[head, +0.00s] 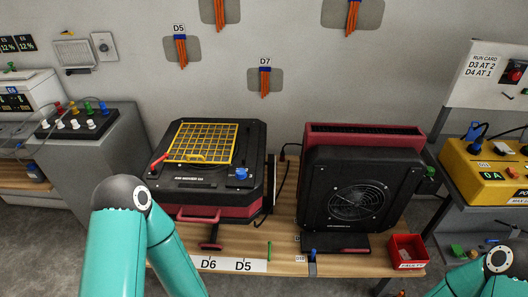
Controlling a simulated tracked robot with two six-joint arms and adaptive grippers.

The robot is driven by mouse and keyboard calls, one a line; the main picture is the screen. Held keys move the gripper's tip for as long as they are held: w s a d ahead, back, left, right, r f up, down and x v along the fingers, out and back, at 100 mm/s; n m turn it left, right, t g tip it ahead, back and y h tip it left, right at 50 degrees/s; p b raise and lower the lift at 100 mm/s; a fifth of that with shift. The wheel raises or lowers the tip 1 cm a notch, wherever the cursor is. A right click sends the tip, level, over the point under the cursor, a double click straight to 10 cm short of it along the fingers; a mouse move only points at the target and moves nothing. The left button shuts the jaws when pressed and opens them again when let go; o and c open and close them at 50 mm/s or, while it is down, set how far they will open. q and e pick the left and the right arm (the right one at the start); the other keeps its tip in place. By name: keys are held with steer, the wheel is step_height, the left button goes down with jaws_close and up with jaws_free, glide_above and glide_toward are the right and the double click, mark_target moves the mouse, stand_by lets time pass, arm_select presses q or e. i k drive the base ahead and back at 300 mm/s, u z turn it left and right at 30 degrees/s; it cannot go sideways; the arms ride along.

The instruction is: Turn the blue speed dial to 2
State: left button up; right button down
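A blue dial (241,173) sits on the top front right of the black and red machine (190,184) with a yellow grille. Its pointer and scale marks are too small to read. Neither gripper is in view. Part of my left arm shows at the lower left, in front of this machine's left side. Part of my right arm shows in the lower right corner. No gripper is seen at the dial.
A black fan unit (340,170) stands to the right on the same wooden bench. A red bin (407,252) sits at the bench's front right. A yellow power box (480,170) stands farther right. A red handle (211,236) sticks out in front of the left machine.

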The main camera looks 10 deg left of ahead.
mark_target(241, 174)
steer(key=u, duration=0.05)
steer(key=i, duration=0.85)
steer(key=u, duration=0.4)
